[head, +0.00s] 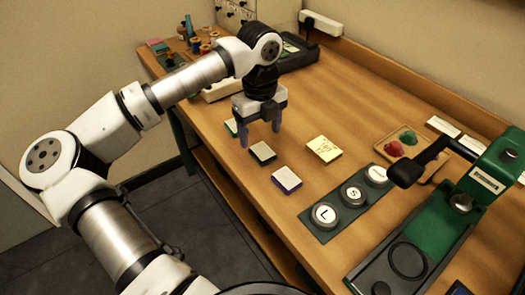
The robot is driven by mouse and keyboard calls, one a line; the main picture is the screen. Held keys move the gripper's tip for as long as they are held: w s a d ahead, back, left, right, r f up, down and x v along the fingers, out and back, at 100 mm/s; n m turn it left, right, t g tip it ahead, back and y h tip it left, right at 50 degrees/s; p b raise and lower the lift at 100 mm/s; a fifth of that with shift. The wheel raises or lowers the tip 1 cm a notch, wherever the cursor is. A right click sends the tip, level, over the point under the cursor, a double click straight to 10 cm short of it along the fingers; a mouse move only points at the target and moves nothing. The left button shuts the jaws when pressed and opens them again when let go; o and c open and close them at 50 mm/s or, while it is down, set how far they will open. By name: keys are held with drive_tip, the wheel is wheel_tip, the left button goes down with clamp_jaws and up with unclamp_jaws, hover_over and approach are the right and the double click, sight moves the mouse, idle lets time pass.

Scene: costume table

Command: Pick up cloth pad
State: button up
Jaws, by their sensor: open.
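Three small square pads lie in a row near the table's left edge: a green-edged one (231,127), another green-edged one (262,152) and a purple-edged one (286,180). They have pale tops and may be cloth; I cannot tell which one the task means. My gripper (260,139) points down with its two fingers apart and nothing visible between them. It is over the row, close to the middle pad in the picture. Its height above the table is hard to judge. Part of the farthest pad is hidden behind a finger.
A cream square pad (323,149) lies to the right. A dark strip (318,236) holds three round lettered discs. A green press (480,190) stands at right, near a wooden tray (382,151) with red and green items. Spools (205,48) stand at the far end.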

sight(262, 152)
drive_tip(key=f, duration=0.1)
drive_tip(key=f+p, duration=0.2)
drive_tip(key=f, duration=0.1)
drive_tip(key=shift+s+d, duration=0.25)
drive_tip(key=shift+s, duration=0.05)
drive_tip(key=shift+f, duration=0.7)
drive_tip(key=c, duration=1.1)
drive_tip(key=shift+r, duration=0.1)
